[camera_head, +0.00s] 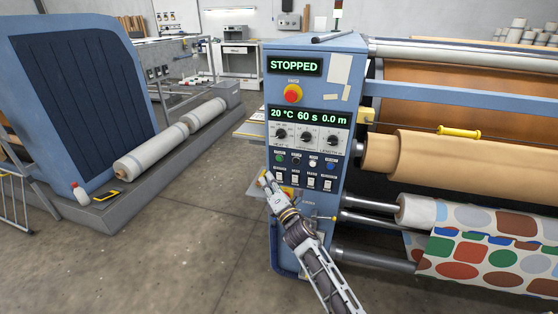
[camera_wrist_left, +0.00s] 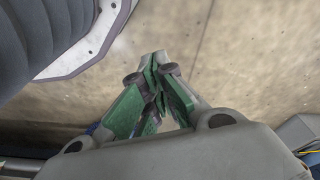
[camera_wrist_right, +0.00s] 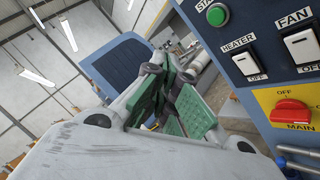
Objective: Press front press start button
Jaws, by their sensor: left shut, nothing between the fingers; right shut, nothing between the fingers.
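The blue press control panel (camera_head: 306,95) stands at the middle of the head view, with a STOPPED display. A green button (camera_head: 279,157) sits at the left of its button row. In the right wrist view the green button (camera_wrist_right: 217,14) shows at the top, under a label cut off after "STA". My right gripper (camera_head: 268,179) is shut and empty, just below and left of the green button in the head view. In the right wrist view its fingertips (camera_wrist_right: 166,62) are left of the panel, apart from the button. My left gripper (camera_wrist_left: 157,67) is shut and empty above the floor.
A red emergency knob (camera_head: 293,94) is higher on the panel. HEATER (camera_wrist_right: 248,62) and FAN (camera_wrist_right: 302,45) rocker switches and a red main switch (camera_wrist_right: 291,112) sit below the green button. Rollers with patterned fabric (camera_head: 480,250) are at right. Open floor (camera_head: 180,240) lies left.

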